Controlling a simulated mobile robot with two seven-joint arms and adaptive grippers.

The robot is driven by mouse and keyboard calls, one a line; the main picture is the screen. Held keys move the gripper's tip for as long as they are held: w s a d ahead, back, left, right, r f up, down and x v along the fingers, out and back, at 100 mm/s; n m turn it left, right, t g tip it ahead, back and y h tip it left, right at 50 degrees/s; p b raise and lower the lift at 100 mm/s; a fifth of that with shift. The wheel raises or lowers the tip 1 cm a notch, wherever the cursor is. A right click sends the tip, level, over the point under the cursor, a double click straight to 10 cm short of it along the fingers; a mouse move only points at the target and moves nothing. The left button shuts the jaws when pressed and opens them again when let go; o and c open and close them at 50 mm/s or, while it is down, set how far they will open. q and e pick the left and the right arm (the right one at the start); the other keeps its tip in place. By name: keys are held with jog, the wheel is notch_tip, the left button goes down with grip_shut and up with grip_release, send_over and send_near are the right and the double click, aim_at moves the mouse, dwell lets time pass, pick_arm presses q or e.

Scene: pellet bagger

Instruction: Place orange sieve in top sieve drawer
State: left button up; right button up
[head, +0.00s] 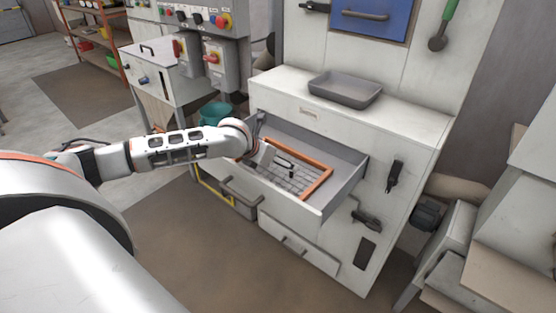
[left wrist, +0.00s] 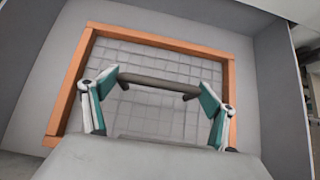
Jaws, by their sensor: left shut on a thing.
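The orange sieve (head: 323,184) has an orange rim and a grey mesh. It lies inside the open top drawer (head: 346,186) of the white cabinet; I cannot tell whether it rests fully on the drawer floor. My left gripper (head: 285,165) reaches into the drawer from the left, over the sieve. In the left wrist view the gripper (left wrist: 158,85) is shut on the sieve's dark bar handle (left wrist: 160,86), with a finger at each end. The orange rim (left wrist: 160,41) shows inside the drawer's grey walls. The near part of the sieve is hidden by my gripper. My right gripper is not in view.
A grey tray (head: 345,90) stands on the cabinet top. A lower drawer (head: 298,245) is slightly out below the open one. Dark latches (head: 395,175) are on the cabinet's right face. A teal bucket (head: 215,113) stands behind my left arm. The floor in front is clear.

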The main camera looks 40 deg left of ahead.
pick_arm(q)
jog(key=o, duration=1.3)
jog(key=shift+f, duration=0.1)
jog(key=shift+s+a+r, duration=0.1)
jog(key=shift+s+r, duration=0.05)
jog(key=shift+r, duration=0.2)
jog(key=p+v, duration=0.2)
jog(key=v, duration=0.9)
jog(key=shift+s+r, duration=0.1)
jog(key=shift+s, duration=0.1)
